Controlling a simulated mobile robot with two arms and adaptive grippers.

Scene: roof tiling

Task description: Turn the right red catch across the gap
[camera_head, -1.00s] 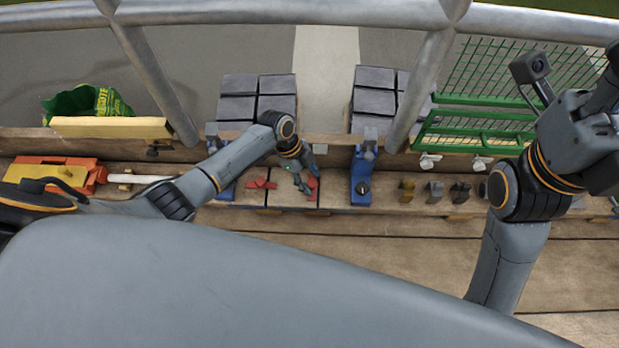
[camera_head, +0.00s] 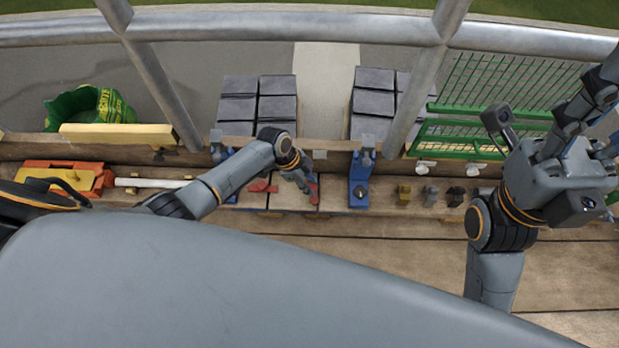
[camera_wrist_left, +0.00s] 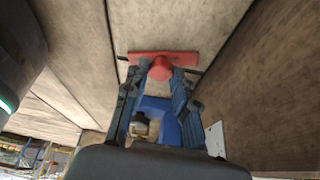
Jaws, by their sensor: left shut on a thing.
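The right red catch (camera_head: 314,191) lies on the wooden boards below the middle of the head view, partly hidden by my left gripper (camera_head: 306,187). In the left wrist view this catch (camera_wrist_left: 181,57) is a flat red bar with a round knob, lying crosswise. My left gripper (camera_wrist_left: 160,76) is shut on the knob, one finger on each side. Dark seams run near both ends of the bar; I cannot tell whether it spans one. Another red catch (camera_head: 261,186) lies to the left. My right arm is at the right; its fingers are not visible.
A blue clamp-like tool (camera_head: 358,190) stands just right of the catch, with several small blocks (camera_head: 404,195) beyond it. Stacks of dark tiles (camera_head: 258,100) lie behind. Metal rails cross above.

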